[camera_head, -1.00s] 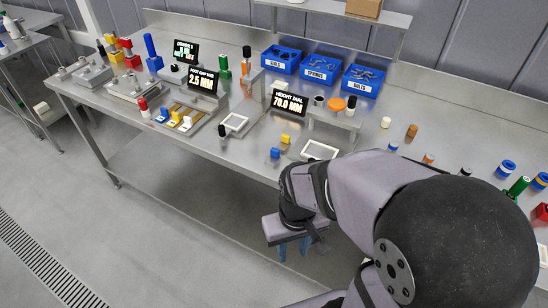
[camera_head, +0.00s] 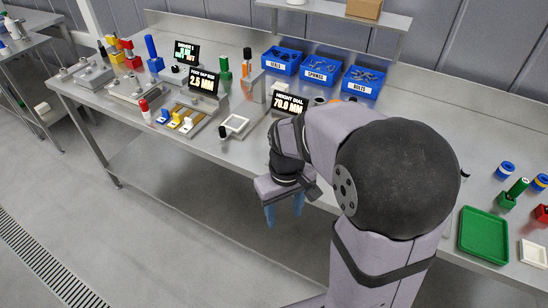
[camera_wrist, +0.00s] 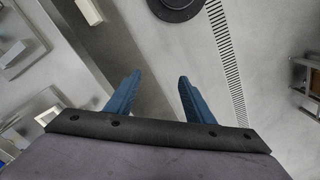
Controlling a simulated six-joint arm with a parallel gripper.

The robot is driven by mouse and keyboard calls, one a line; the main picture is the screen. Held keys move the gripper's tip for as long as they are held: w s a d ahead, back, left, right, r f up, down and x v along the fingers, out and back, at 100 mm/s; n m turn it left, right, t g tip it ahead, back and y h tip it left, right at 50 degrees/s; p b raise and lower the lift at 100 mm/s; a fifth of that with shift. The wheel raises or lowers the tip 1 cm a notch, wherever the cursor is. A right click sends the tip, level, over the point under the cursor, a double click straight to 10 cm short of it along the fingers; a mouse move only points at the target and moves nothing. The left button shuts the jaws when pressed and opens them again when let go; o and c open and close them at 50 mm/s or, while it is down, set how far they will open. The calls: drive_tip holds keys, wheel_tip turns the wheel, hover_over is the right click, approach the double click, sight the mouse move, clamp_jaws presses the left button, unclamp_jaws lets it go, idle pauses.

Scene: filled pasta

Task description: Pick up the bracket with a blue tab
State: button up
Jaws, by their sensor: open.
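A small white part with a blue top (camera_head: 162,117), likely the bracket with the blue tab, is on a fixture with brass-coloured strips at the left of the workbench. Similar parts with a yellow top (camera_head: 175,118) and a paler top (camera_head: 187,124) are beside it. Its exact shape is too small to tell. My gripper (camera_head: 284,209) is open and empty, with its blue fingers pointing down in front of the bench's front edge. It is well to the right of these parts. The wrist view shows the two fingers (camera_wrist: 157,82) apart with only floor between them.
The workbench (camera_head: 215,155) carries a red-topped part (camera_head: 145,104), a 2.5 mm display (camera_head: 204,81), a white square frame (camera_head: 234,124) and blue bins (camera_head: 320,67) at the back. A green tray (camera_head: 484,235) is at the right. My arm hides the middle bench.

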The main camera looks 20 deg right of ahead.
drive_tip(key=shift+w+d+r+n+p, duration=0.4)
drive_tip(key=shift+w+d+n, duration=0.6)
drive_tip(key=shift+w, duration=2.95)
drive_tip(key=shift+w+d+r+n+p, duration=0.45)
drive_tip(key=shift+w+n, duration=0.9)
drive_tip(key=shift+w, duration=2.65)
drive_tip(key=shift+w+d+r+n+p, duration=0.35)
drive_tip(key=shift+w+d+n, duration=0.7)
drive_tip(key=shift+w, duration=2.9)
drive_tip(key=shift+a, duration=0.15)
drive_tip(key=shift+s+f+p, duration=0.1)
drive_tip(key=shift+f+p, duration=1.6)
drive_tip(key=shift+f, duration=1.9)
drive_tip(key=c, duration=0.8)
